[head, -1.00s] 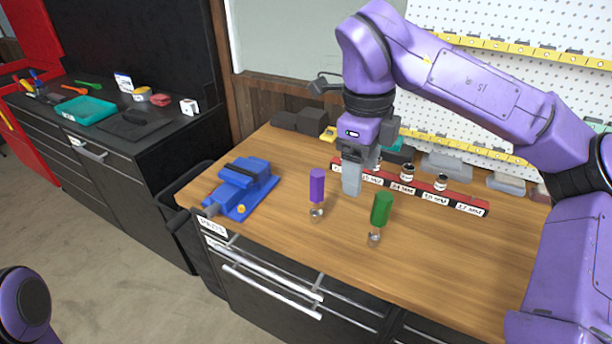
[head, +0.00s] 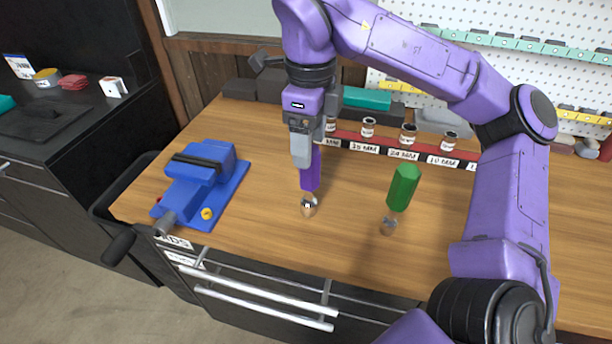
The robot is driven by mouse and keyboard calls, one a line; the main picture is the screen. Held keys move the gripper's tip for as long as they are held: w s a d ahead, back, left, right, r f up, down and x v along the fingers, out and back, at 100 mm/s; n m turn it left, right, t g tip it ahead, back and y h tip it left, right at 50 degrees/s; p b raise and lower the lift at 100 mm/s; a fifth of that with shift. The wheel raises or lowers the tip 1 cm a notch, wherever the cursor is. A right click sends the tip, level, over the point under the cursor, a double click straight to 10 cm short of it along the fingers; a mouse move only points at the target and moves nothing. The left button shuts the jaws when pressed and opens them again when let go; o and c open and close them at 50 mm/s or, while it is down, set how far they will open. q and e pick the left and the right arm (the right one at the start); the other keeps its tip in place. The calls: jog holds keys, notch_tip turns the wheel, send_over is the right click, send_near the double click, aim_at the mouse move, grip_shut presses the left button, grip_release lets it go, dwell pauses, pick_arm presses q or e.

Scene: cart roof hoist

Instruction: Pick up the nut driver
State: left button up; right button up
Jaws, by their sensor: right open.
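Two upright drivers stand on the wooden workbench (head: 260,250). One has a purple handle (head: 311,172) and a shiny metal socket end at the bottom. The other has a green handle (head: 403,188) and a similar metal end, to the right. I cannot tell which of them the task means. My right gripper (head: 302,158) points down at the top of the purple handle, with its fingers overlapping the upper part in the head view. It is open; whether it touches the handle is unclear. My left gripper is out of view.
A blue vise (head: 205,175) sits at the bench's left corner. Behind the drivers runs a red rack (head: 350,137) with labelled sockets. Dark blocks and a teal box (head: 366,98) stand at the back. The bench front between vise and drivers is clear.

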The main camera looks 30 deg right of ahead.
aim_at(309, 185)
notch_tip(309, 185, down, 7)
jog(key=shift+r, duration=0.25)
grip_shut()
